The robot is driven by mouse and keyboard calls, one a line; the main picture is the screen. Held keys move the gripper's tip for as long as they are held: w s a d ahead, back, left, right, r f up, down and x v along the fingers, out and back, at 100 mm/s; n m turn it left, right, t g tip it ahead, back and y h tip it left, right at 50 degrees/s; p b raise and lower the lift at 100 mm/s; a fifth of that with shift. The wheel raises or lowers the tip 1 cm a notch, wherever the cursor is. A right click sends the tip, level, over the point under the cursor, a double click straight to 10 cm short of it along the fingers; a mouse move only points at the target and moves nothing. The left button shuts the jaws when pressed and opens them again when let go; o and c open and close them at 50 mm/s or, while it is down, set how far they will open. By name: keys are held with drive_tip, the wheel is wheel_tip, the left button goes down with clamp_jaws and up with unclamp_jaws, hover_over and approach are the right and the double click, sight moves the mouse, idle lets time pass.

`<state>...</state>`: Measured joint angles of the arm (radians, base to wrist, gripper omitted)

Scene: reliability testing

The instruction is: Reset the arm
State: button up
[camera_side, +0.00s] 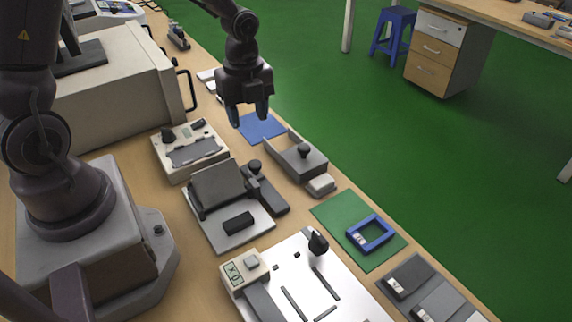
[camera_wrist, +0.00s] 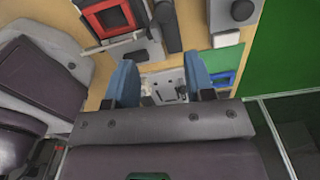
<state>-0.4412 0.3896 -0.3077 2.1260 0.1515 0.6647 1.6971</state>
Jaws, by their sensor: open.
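My gripper (camera_side: 250,113) hangs in the air above the far part of the bench in the side view, with its fingers pointing down near a blue mat (camera_side: 262,127). In the wrist view the two blue fingers of my gripper (camera_wrist: 159,85) are apart with nothing between them. The bench surface and devices show beyond them. My arm is bent over from its base at the left of the side view.
A device with a knob (camera_side: 298,158), a small box device (camera_side: 190,150) and a hinged fixture (camera_side: 230,230) stand below. A blue frame (camera_side: 370,234) lies on a green mat (camera_side: 330,213). A large grey machine (camera_side: 115,90) stands left of my gripper. Green floor lies right.

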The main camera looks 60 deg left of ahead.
drive_tip(key=s+d+r+n+t, duration=0.2)
drive_tip(key=s+r+n, duration=0.4)
drive_tip(key=r+n, duration=0.3)
drive_tip(key=s+d+r+n+t, duration=0.3)
drive_tip(key=s+r+n, duration=0.4)
drive_tip(key=r+n, duration=0.2)
drive_tip(key=shift+s+d+r+n+t, duration=0.15)
drive_tip(key=shift+r+n+t, duration=0.25)
drive_tip(key=shift+n, duration=0.1)
idle(0.4)
